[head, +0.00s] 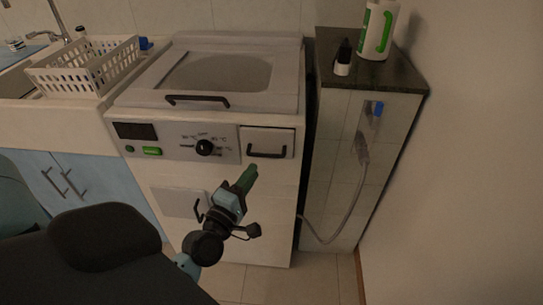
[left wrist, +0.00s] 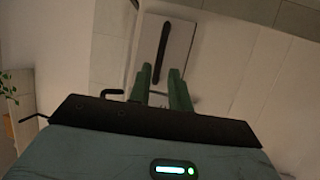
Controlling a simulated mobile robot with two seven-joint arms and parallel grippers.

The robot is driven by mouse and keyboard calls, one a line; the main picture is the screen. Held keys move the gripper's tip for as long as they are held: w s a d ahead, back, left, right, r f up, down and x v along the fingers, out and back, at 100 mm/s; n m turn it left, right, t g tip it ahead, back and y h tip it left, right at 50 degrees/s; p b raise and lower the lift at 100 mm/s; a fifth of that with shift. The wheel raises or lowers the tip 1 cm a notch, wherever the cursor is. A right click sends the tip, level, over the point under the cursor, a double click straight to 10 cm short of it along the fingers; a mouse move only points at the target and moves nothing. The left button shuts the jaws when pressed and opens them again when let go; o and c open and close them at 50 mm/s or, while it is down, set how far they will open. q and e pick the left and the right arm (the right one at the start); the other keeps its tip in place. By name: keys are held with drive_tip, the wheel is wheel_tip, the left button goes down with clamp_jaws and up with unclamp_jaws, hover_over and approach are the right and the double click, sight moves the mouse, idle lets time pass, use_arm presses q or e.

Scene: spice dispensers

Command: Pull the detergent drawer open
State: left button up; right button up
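The detergent drawer (head: 267,136) is a light panel at the upper right of the white washing machine's front and looks shut. Its black bar handle (head: 267,154) runs along the lower part of the panel. My left gripper (head: 251,171), with green fingers, is just below and in front of the handle, apart from it. In the left wrist view the drawer panel (left wrist: 178,42) and its handle (left wrist: 161,52) lie just beyond the fingertips (left wrist: 160,69). The fingers are apart with nothing between them. My right gripper is not in view.
The control panel has a black knob (head: 205,148) and a green button (head: 152,151). A lid handle (head: 197,101) is on top, and a lower hatch handle (head: 199,211) is near my left arm. A tiled cabinet (head: 335,160) with a hose (head: 345,210) stands close on the right.

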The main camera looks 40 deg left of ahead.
sight(265, 155)
use_arm(q)
drive_tip(key=shift+x, duration=3.8)
drive_tip(key=shift+f, duration=0.1)
clamp_jaws()
